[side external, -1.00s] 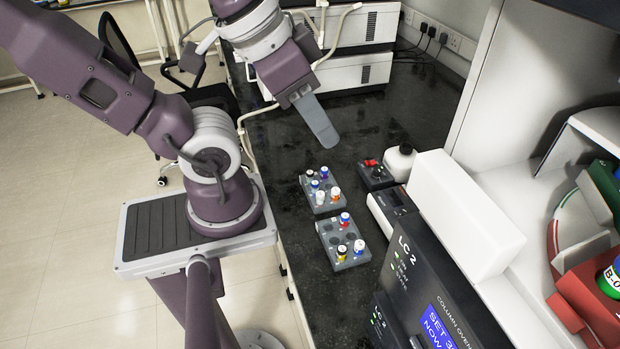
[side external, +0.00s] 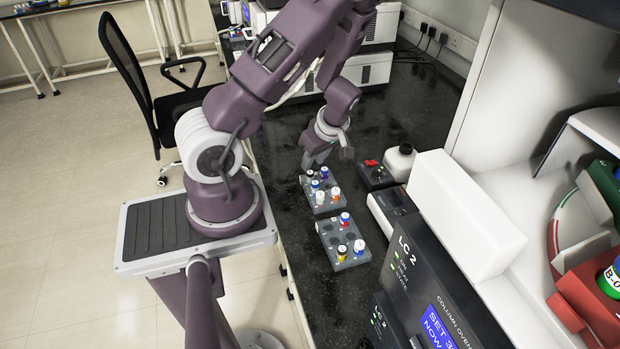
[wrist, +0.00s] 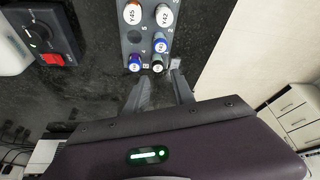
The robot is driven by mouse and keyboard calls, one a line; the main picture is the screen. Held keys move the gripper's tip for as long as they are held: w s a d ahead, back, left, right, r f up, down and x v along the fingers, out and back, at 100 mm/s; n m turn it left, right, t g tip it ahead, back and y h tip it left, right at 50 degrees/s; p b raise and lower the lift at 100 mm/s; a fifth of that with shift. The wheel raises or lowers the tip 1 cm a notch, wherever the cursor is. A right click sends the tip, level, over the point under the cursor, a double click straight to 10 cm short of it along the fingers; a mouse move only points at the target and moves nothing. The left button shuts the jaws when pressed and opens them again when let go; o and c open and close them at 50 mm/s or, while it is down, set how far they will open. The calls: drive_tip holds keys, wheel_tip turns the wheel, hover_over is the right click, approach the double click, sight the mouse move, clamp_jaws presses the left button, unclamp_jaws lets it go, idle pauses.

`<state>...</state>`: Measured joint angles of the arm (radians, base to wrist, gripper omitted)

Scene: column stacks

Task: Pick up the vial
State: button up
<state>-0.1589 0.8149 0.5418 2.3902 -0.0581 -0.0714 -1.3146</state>
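Several capped vials stand in the far grey rack (side external: 318,208). In the side view they include a blue-capped vial (side external: 315,184), a white one (side external: 320,198) and an orange-and-white one (side external: 335,193). The wrist view shows vials labelled Y45 (wrist: 133,14) and Y42 (wrist: 164,15), a blue-capped vial (wrist: 161,45), a purple-and-blue one (wrist: 134,61) and a green-and-white one (wrist: 157,64). Which vial is meant cannot be told. My gripper (wrist: 161,74) is open and empty, its fingers apart at the rack's near end in the wrist view. In the side view it (side external: 318,160) is just behind the rack.
A second grey rack (side external: 328,243) with several vials stands nearer the camera. A device with a red switch (side external: 370,163), a white bottle (side external: 400,160) and the LC 2 column oven (side external: 420,270) stand to the right.

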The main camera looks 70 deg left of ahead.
sight(310, 172)
drive_tip(key=x, duration=0.6)
drive_tip(key=shift+w+d, duration=0.15)
drive_tip(key=shift+w, duration=0.05)
clamp_jaws()
wheel_tip(310, 172, up, 10)
idle(0.4)
